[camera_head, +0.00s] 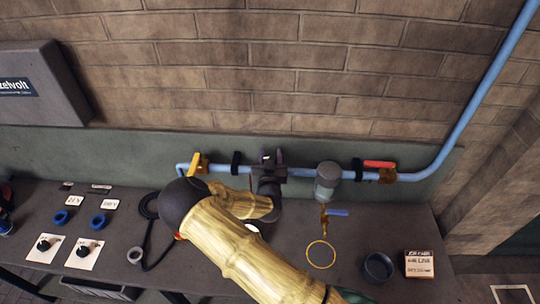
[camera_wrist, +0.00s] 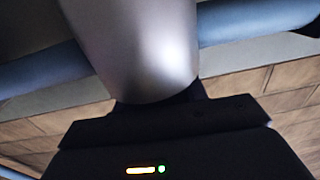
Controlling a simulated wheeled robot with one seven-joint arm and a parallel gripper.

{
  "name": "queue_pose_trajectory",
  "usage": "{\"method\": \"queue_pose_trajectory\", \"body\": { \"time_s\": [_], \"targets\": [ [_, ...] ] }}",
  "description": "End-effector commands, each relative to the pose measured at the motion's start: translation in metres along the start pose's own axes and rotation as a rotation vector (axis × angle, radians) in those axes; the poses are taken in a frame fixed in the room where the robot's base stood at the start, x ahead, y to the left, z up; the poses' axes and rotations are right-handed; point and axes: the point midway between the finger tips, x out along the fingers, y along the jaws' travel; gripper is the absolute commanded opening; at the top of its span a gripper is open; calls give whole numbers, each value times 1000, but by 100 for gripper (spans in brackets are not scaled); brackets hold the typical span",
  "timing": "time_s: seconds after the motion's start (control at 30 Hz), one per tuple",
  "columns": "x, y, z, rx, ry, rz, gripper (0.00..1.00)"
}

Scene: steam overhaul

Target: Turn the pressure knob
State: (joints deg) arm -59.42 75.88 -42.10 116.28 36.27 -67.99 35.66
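The blue pipe (camera_head: 410,177) runs along the low green back panel above the bench. My gripper (camera_head: 269,158) is at this pipe, left of a grey cylindrical fitting (camera_head: 328,174). Its two dark finger tips rise at either side of something small and dark on the pipe. I cannot tell whether they touch it. In the wrist view a smooth silver-grey rounded body (camera_wrist: 145,45) fills the upper middle, very close to the dark gripper housing, with the blue pipe (camera_wrist: 255,22) behind it. I cannot tell whether this body is the pressure knob. The finger tips are not clear there.
A yellow-handled valve (camera_head: 198,163) is left on the pipe, a red-handled one (camera_head: 380,165) right. A blue-lever tap (camera_head: 335,212) hangs below the grey fitting. A brass ring (camera_head: 321,254), dark cup (camera_head: 378,267) and labelled box (camera_head: 419,264) are at right. Blue rings (camera_head: 61,217) lie left.

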Motion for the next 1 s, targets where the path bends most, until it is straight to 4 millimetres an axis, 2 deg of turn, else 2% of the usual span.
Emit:
{"method": "queue_pose_trajectory", "body": {
  "time_s": [0.57, 1.0],
  "targets": [
    [0, 0, 3, 5, 2, 73, 20],
    [-1, 6, 5, 8, 1, 339, 20]
  ]
}}
